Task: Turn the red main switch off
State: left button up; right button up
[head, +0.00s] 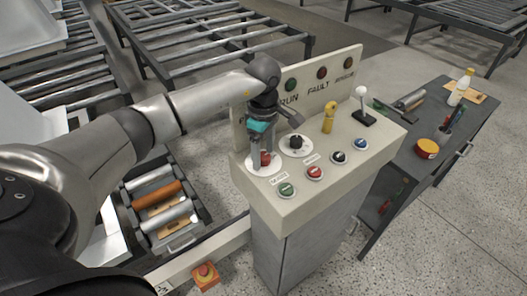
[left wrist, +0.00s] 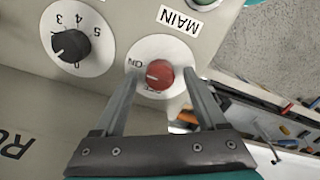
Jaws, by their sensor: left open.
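The red main switch (head: 265,158) is a small round knob on a white disc on the control desk's top. In the left wrist view the red main switch (left wrist: 159,73) sits mid-disc, with upside-down ON to its left and OFF below. I cannot tell surely which mark it points to. A MAIN label (left wrist: 180,20) is beside the disc. My left gripper (head: 263,156) reaches down over the switch. In the left wrist view its open fingers (left wrist: 160,76) stand on either side of the knob, with gaps. My right gripper is not in view.
Beside the switch are a black numbered dial (head: 296,142), a red button (head: 315,172), a green button (head: 287,189) and a yellow handle (head: 328,118). A white-knobbed lever (head: 363,106) stands farther right. The labelled panel (head: 335,75) rises behind. A grey bench (head: 455,150) is at right.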

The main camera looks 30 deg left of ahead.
pick_arm(q)
grip_shut()
dwell(0.6)
